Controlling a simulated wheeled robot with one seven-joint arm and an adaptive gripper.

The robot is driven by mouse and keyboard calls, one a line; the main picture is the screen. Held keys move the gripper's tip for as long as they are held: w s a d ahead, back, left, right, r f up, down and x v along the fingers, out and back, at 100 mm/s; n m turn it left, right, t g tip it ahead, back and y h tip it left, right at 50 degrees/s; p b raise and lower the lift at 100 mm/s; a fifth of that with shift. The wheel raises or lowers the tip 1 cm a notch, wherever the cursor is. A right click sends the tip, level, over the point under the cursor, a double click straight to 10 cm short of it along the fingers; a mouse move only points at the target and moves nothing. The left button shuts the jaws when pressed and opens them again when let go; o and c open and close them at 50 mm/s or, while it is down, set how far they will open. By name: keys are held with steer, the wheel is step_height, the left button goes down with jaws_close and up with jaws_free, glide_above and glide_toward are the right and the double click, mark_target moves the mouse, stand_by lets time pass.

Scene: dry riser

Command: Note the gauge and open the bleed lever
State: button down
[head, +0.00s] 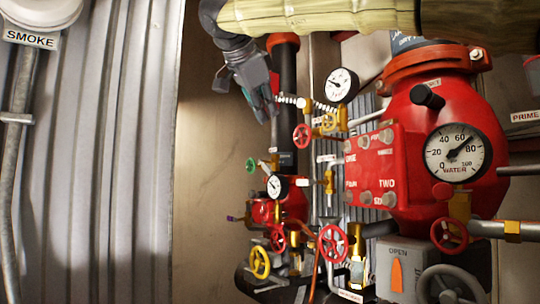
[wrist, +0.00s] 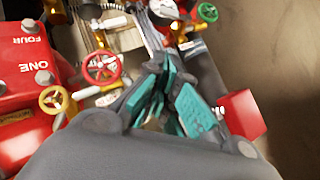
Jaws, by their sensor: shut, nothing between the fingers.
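The large white water gauge (head: 458,152) is on the right of the red valve body in the head view. Its needle points up and right, between 60 and 80. Smaller gauges are at the upper middle (head: 341,85) and lower middle (head: 273,187); their readings are too small to tell. An orange lever (head: 397,275) is under an OPEN label. I cannot tell which is the bleed lever. My gripper (head: 274,112) hangs above the lower valves, its teal fingers shut and empty, also in the wrist view (wrist: 165,100).
Red (head: 333,244), yellow (head: 260,262) and green (head: 252,165) handwheels crowd the pipes. The red valve body (head: 378,168) fills the right. Bare wall (head: 212,150) lies left of my gripper. A red block (wrist: 240,115) is right of the fingers.

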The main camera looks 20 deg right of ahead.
mark_target(267, 169)
steer(key=a+f+p+x, duration=0.1)
steer(key=p+x, duration=0.1)
steer(key=x, duration=0.4)
steer(key=a+p+x, duration=0.1)
steer(key=p+x, duration=0.2)
steer(key=x, duration=0.4)
steer(key=shift+w+a+f, duration=0.25)
steer(key=shift+a+f, duration=0.05)
steer(key=shift+f, duration=0.05)
steer(key=shift+w+a+f, duration=0.1)
steer(key=shift+w, duration=0.05)
